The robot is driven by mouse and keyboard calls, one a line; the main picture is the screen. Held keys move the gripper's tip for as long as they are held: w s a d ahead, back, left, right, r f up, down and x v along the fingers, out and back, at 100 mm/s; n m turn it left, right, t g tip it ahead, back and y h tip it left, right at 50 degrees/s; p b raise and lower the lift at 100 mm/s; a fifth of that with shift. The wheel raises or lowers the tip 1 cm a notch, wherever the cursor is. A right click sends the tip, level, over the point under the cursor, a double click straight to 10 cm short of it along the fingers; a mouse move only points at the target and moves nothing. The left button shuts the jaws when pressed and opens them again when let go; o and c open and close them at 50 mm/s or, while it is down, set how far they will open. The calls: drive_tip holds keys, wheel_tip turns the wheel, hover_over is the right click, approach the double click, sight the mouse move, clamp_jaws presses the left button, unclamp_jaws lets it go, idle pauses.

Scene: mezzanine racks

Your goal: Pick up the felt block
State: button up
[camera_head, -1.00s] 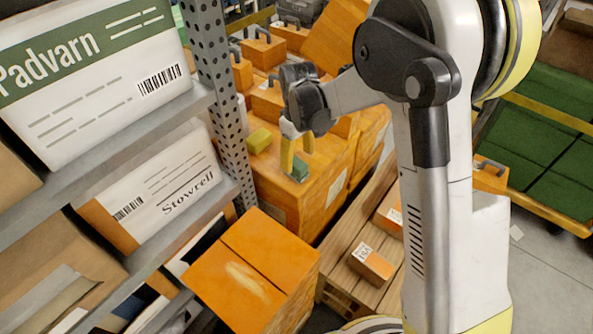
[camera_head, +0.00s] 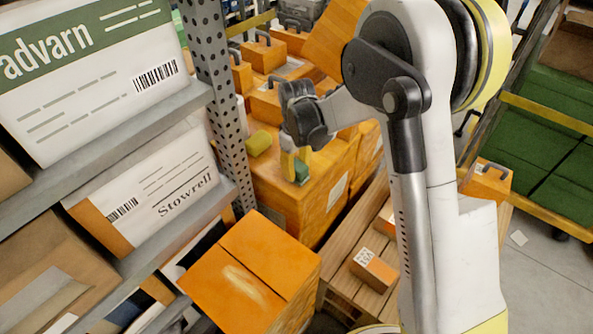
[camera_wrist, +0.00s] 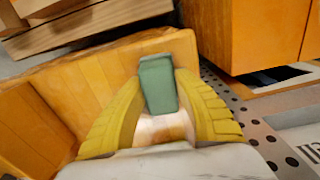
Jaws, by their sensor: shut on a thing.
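The felt block is the small green block (camera_wrist: 157,84) between the yellow fingers of my gripper (camera_wrist: 158,95) in the wrist view. My gripper is shut on it, with a finger on each side. In the head view the green block (camera_head: 302,172) shows beneath the fingertips of my gripper (camera_head: 294,165), over the top of an orange box (camera_head: 318,190). I cannot tell from these views whether its underside touches the box.
A yellow-green block (camera_head: 259,143) lies left of my gripper, near the perforated rack post (camera_head: 212,80). Orange toolboxes with handles (camera_head: 264,52) stand behind. A large orange carton (camera_head: 250,275) stands in front, beside a wooden pallet (camera_head: 350,250). Shelves with cartons fill the left.

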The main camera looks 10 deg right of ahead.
sight(297, 164)
wheel_tip(297, 164, up, 5)
drive_tip(key=p, duration=0.2)
drive_tip(key=shift+f+p, duration=0.15)
drive_tip(key=shift+p, duration=0.15)
drive_tip(key=s+d+r+p, duration=0.1)
drive_tip(key=d+r, duration=0.1)
drive_tip(key=d, duration=0.1)
drive_tip(key=s+d+r+p, duration=0.1)
drive_tip(key=d+r, duration=0.1)
drive_tip(key=d, duration=0.2)
drive_tip(key=s+d+r+p, duration=0.1)
drive_tip(key=s+d+r, duration=0.1)
drive_tip(key=d, duration=0.2)
drive_tip(key=shift+r, duration=0.1)
drive_tip(key=o, duration=0.3)
drive_tip(key=shift+c, duration=0.7)
